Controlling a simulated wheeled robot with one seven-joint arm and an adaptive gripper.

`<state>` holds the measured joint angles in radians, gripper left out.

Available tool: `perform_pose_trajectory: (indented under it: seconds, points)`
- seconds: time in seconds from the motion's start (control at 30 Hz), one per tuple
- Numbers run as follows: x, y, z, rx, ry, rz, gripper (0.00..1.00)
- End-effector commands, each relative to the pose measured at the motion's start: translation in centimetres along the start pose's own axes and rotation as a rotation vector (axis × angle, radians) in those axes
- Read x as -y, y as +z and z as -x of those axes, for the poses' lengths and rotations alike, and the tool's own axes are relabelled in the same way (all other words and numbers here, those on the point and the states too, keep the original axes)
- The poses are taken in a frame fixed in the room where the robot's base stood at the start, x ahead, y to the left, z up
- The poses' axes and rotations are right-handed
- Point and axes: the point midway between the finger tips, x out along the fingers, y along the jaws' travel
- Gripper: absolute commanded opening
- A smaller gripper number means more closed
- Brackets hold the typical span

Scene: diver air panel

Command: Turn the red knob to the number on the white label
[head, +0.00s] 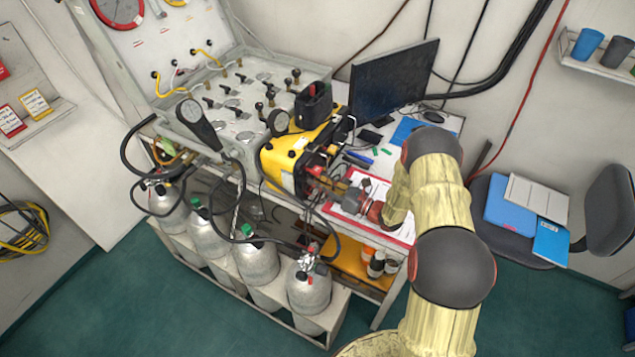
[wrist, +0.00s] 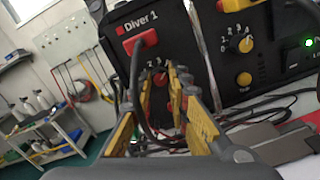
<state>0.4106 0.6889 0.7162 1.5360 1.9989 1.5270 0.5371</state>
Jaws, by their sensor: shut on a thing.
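The yellow-cased device (head: 283,160) stands on the workbench, and my gripper (head: 328,184) reaches its black front from the right. The red knob (wrist: 160,77) is a small patch of red below a dial with white numbers, mostly hidden between my fingers. My gripper (wrist: 162,90) is shut on the red knob. The knob's pointer is hidden, so I cannot tell its setting. I cannot make out the white label with its number.
A red plug (wrist: 141,42) with a dark cable hangs close above my fingers. Yellow knobs (wrist: 244,79) sit to the right on the panel. Cables lie below. A monitor (head: 393,80) stands behind the device, and gas cylinders (head: 257,262) stand in front of the bench.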

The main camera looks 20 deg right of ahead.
Motion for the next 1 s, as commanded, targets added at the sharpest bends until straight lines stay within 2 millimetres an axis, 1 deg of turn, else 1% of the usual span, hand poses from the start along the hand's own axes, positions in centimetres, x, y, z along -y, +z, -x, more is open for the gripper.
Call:
perform_pose_trajectory:
  seconds: [0.07,0.1,0.23,0.5,0.63,0.77,1.0]
  points:
    - [0.1,-0.3,0.1,-0.004,-0.004,-0.004,0.0]
    - [0.1,-0.3,0.1,-0.004,-0.004,-0.004,0.18]
    - [0.0,-0.2,0.1,-0.003,-0.003,-0.002,0.25]
    - [0.0,-0.1,0.1,-0.002,-0.001,0.0,0.26]
    - [0.1,-0.1,0.7,-0.001,-0.002,0.0,0.26]
    - [0.1,0.0,2.5,0.0,-0.005,0.001,0.26]
    - [0.2,-0.1,7.5,0.0,-0.007,-0.001,0.26]
